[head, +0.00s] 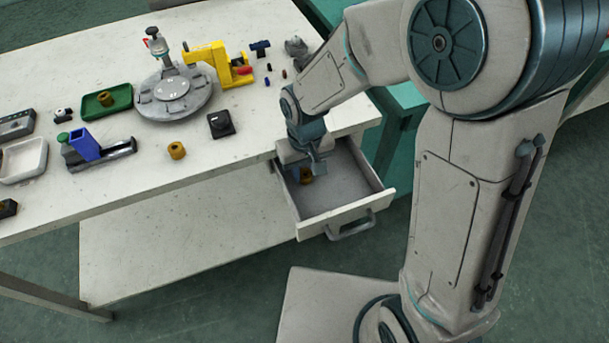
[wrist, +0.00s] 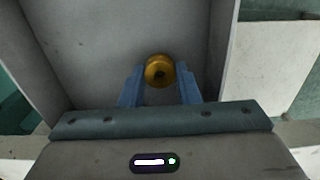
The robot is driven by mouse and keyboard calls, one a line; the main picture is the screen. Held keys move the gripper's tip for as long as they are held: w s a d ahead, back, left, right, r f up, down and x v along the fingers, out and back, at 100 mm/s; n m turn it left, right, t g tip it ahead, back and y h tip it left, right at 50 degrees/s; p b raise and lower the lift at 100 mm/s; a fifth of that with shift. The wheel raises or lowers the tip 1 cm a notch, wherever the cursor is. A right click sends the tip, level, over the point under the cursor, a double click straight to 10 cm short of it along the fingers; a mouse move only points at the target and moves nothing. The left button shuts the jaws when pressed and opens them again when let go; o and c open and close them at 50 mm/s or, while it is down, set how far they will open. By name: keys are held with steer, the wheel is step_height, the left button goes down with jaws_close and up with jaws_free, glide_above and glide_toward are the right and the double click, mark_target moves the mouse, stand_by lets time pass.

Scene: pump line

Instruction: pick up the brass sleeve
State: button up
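A brass sleeve (head: 306,174), round with a dark bore, is in the open drawer (head: 334,211) under the table's right end. My gripper (head: 309,172) reaches down into the drawer and partly hides the sleeve in the head view. In the wrist view, the sleeve (wrist: 160,70) shows between the ends of the two blue fingers of my gripper (wrist: 161,84). The fingers are apart, with narrow gaps beside the sleeve. I cannot tell how far down the fingertips reach along it. A similar brass-coloured ring (head: 176,150) stands on the tabletop.
The table (head: 130,190) holds a round grey fixture (head: 173,95), a yellow clamp (head: 222,66), a green tray (head: 106,101), a blue block device (head: 85,146) and a black box (head: 220,124). The drawer's front half is empty.

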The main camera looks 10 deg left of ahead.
mark_target(305, 173)
steer(key=shift+r+p, duration=0.55)
steer(key=shift+r, duration=0.1)
stand_by(0.6)
steer(key=shift+r+p, duration=1.7)
steer(key=shift+r, duration=0.55)
